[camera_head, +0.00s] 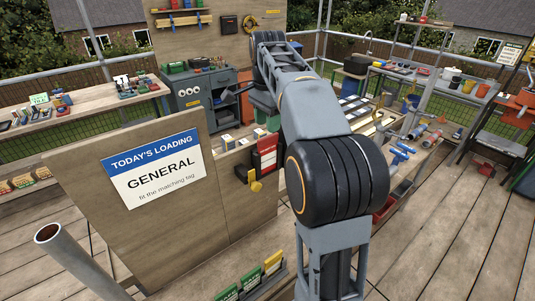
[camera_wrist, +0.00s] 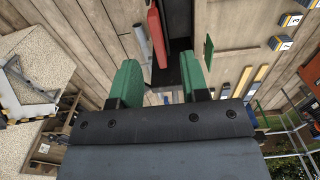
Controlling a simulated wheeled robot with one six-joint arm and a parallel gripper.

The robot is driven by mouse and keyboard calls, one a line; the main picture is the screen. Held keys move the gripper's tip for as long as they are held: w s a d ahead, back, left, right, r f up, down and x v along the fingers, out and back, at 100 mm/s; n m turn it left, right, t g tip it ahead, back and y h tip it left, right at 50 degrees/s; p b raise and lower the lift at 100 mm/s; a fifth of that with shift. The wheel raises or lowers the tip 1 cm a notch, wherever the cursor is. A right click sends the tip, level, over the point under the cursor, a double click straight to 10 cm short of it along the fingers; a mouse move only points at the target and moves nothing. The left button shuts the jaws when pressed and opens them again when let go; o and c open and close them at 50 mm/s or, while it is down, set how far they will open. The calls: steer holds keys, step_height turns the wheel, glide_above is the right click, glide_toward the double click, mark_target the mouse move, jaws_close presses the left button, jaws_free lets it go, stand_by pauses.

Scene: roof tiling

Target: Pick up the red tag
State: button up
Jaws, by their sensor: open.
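A red tag (camera_head: 267,154) shows at a dark holder beside the right end of the sign board (camera_head: 120,228). A yellow piece (camera_head: 256,186) sits just below it. In the wrist view a red flat piece (camera_wrist: 157,38), seemingly the same tag, stands edge-on beyond the fingertips, next to a dark surface. My gripper (camera_wrist: 160,76) has two green fingers spread wide, with nothing held between them. The red piece lies ahead of the gap, apart from both fingers. In the head view my arm partly hides the gripper, which is just above and behind the red tag.
The sign reads "TODAY'S LOADING GENERAL, fit the matching tag". A rack of green (camera_head: 227,291) and yellow (camera_head: 273,262) tags stands at the front. A grey pipe (camera_head: 75,262) rises at front left. A bench with blue fittings (camera_head: 400,152) is at right. Open decking lies far right.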

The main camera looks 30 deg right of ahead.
mark_target(268, 137)
steer(key=shift+s+f, duration=0.1)
steer(key=shift+f, duration=2.6)
steer(key=shift+c, duration=0.2)
jaws_close()
